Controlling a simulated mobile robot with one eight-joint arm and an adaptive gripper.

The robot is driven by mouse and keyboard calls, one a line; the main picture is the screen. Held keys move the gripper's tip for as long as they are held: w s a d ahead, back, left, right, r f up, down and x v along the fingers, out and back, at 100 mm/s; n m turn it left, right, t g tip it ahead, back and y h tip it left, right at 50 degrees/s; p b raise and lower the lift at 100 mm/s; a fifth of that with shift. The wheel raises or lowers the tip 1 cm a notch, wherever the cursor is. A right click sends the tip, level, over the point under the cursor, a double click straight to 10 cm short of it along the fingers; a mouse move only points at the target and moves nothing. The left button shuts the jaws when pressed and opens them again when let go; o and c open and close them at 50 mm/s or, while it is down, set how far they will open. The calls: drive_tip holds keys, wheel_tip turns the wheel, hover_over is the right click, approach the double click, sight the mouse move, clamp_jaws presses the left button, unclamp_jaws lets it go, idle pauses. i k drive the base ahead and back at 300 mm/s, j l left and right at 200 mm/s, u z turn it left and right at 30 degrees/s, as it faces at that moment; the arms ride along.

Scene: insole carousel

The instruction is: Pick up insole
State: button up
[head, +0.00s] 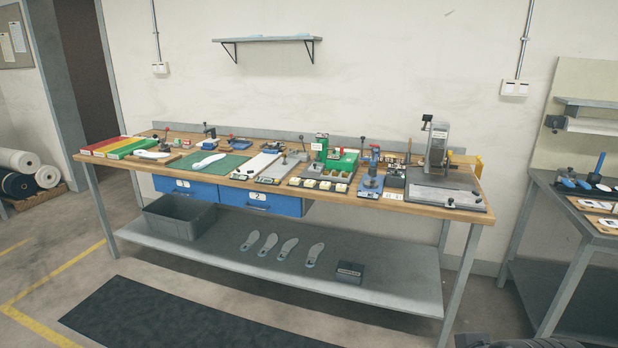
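Several grey insoles (269,245) lie apart in a row on the lower shelf of the long workbench. A white insole-shaped piece (208,161) lies on the green mat (232,166) on the bench top. Another white insole-shaped piece (152,154) lies further left, near the red, yellow and green panels. Which of these the task means, I cannot tell. My gripper is not in view.
The workbench (140,243) carries fixtures, small presses and trays along its top. A grey bin (181,216) and a small dark box (349,273) stand on its lower shelf. A second bench (567,210) is at the right. The dark floor mat (190,315) in front is clear.

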sight(207, 160)
drive_tip(key=i+j+u, duration=0.1)
drive_tip(key=i+u, duration=0.3)
drive_tip(key=i+l+u, duration=0.1)
drive_tip(key=i+u, duration=0.25)
drive_tip(key=i, duration=0.15)
drive_tip(key=i+l+u, duration=0.15)
drive_tip(key=i+u, duration=0.25)
drive_tip(key=i+l+u, duration=0.4)
drive_tip(key=i+j, duration=0.1)
drive_tip(key=i, duration=0.45)
drive_tip(key=i+z, duration=0.1)
drive_tip(key=i, duration=0.45)
drive_tip(key=i+j, duration=0.2)
drive_tip(key=i, duration=0.35)
drive_tip(key=i+j+z, duration=0.15)
drive_tip(key=i, duration=0.35)
drive_tip(key=i+l, duration=0.15)
drive_tip(key=i, duration=0.15)
drive_tip(key=i+l+z, duration=0.1)
drive_tip(key=i, duration=0.2)
